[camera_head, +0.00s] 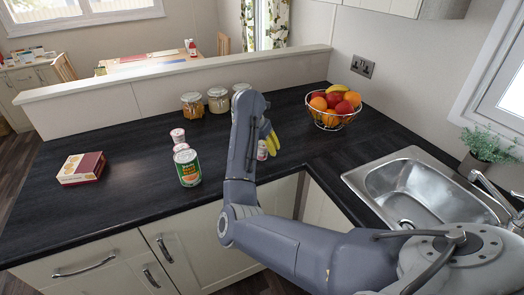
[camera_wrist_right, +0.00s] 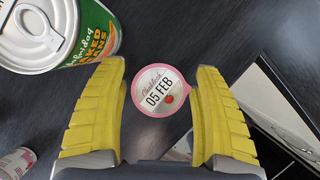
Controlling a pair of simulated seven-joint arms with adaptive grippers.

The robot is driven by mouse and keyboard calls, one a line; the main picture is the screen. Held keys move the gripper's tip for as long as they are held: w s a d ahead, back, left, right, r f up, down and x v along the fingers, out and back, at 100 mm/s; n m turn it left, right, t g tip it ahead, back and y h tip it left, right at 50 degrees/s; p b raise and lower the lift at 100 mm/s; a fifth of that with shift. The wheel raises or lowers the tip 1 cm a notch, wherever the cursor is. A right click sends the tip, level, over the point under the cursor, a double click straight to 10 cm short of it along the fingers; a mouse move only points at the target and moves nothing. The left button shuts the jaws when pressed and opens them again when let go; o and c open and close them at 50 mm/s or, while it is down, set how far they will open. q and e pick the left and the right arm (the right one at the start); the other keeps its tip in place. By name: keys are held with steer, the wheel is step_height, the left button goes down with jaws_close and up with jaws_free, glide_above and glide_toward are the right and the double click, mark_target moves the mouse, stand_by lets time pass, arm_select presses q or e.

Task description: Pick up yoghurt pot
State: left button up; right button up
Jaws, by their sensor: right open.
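A small yoghurt pot shows in the right wrist view with its pink-rimmed lid (camera_wrist_right: 160,90), printed "05 FEB", facing the camera. The lid lies between the two yellow fingers of my right gripper (camera_wrist_right: 160,85), with a gap on either side. The gripper is open and holds nothing. In the head view the right gripper (camera_head: 269,143) hangs over the counter, and a small pale pot (camera_head: 262,152) shows just below the fingers. Two similar pots, a rear one (camera_head: 177,134) and a nearer one (camera_head: 181,147), stand behind the can. My left gripper is out of view.
A green-labelled can (camera_head: 188,168) stands left of my gripper and shows in the wrist view (camera_wrist_right: 38,32). A pale pot (camera_wrist_right: 16,162) is partly visible there. A box (camera_head: 82,168), jars (camera_head: 218,100), a fruit bowl (camera_head: 332,118) and the sink (camera_head: 410,190) surround free counter.

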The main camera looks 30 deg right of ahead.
steer(key=shift+x, duration=1.35)
steer(key=c, duration=1.4)
